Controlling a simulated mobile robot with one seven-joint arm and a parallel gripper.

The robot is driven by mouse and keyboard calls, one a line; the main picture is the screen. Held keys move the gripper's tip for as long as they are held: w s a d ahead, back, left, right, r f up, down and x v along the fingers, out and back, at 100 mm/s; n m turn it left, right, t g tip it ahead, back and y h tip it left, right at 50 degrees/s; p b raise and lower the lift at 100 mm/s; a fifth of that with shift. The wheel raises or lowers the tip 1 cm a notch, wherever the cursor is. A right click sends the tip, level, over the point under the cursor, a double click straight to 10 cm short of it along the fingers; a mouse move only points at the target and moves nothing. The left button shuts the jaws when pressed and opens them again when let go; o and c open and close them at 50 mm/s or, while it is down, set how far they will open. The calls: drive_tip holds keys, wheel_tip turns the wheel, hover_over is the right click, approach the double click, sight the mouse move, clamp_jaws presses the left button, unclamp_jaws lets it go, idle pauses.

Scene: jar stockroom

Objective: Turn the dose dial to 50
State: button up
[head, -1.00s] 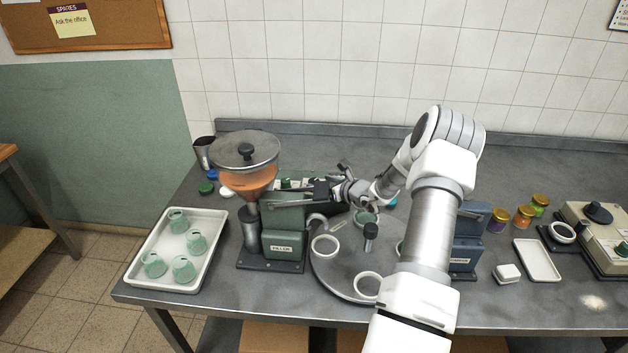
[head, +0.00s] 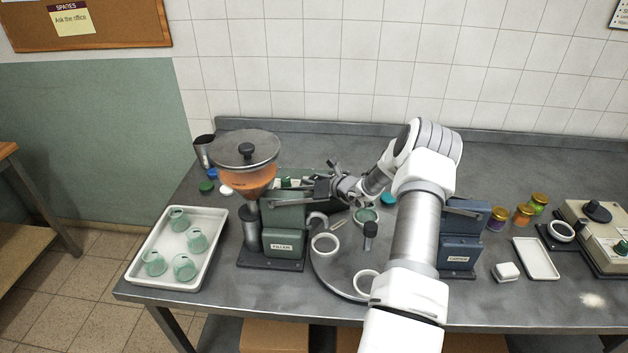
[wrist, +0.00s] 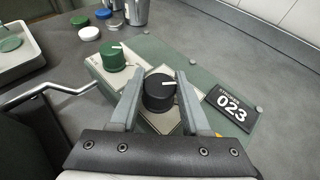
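A round black dial (wrist: 160,92) with a white pointer line sits on a pale plate of the green filler machine (head: 284,215). Its pointer points right in the wrist view; I cannot read any scale around it. My gripper (wrist: 160,86) has one finger on each side of this dial, with what look like narrow gaps to it. In the head view my gripper (head: 322,188) is above the back of the filler and hides the dial. A green knob (wrist: 112,56) with a white pointer is left of the black dial. A black counter plate (wrist: 231,106) reads 023.
The hopper (head: 246,165) stands left of my gripper. A turntable (head: 335,268) with white rings and a green jar is in front. A white tray (head: 217,222) of green jars is at the left. A blue machine (head: 461,240) stands right, beside my arm.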

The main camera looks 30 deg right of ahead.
clamp_jaws()
drive_tip(key=shift+w+f+m+h+b, duration=0.1)
drive_tip(key=shift+m+h+b, duration=0.2)
drive_tip(key=shift+b, duration=0.6)
drive_tip(key=shift+m+h+b, duration=0.4)
drive_tip(key=shift+h+b, duration=0.1)
drive_tip(key=shift+b, duration=0.25)
drive_tip(key=shift+a+m+h+b, duration=0.15)
drive_tip(key=shift+m+h+b, duration=0.4)
drive_tip(key=shift+b, duration=0.6)
drive_tip(key=shift+m+h+b, duration=0.35)
drive_tip(key=shift+h+b, duration=0.2)
drive_tip(key=shift+r, duration=0.2)
